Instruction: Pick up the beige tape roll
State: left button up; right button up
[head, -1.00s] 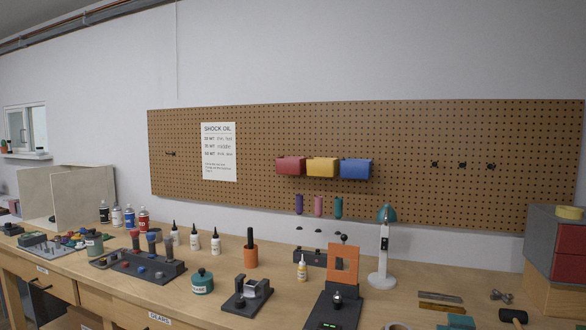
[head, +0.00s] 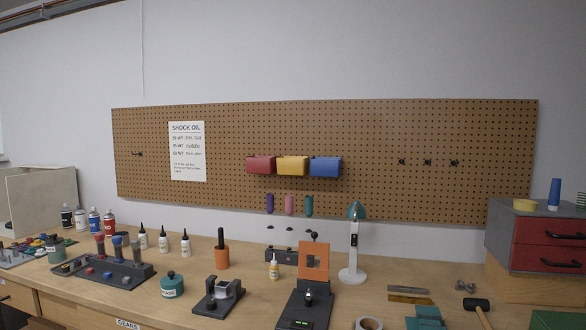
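A pale beige-grey tape roll (head: 369,323) lies at the bottom edge of the head view, on the front part of the workbench, partly cut off by the frame. It is to the right of the black stand with the orange plate (head: 314,262). A yellower roll (head: 525,204) lies on top of the grey cabinet at the right. Neither of my grippers is in view.
The wooden workbench (head: 255,298) carries a white lamp (head: 352,250), a teal vise-like block (head: 427,317) and a black mallet (head: 477,305). The grey cabinet with red drawers (head: 548,231) stands at the right, with a blue bottle (head: 554,193) on top.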

aim_at(523, 204)
jog(key=z, duration=1.25)
jog(key=i+l, duration=0.1)
jog(key=i, duration=0.7)
jog(key=i+u, duration=0.1)
jog(key=u, duration=1.2)
jog(key=k+j+u, duration=0.2)
jog(key=u, duration=0.2)
jog(key=k+j+u, duration=0.2)
jog(key=j+u, duration=0.2)
jog(key=i+l+z, duration=0.15)
jog(key=l, duration=0.15)
jog(key=i+l+z, duration=0.15)
jog(key=l, duration=0.2)
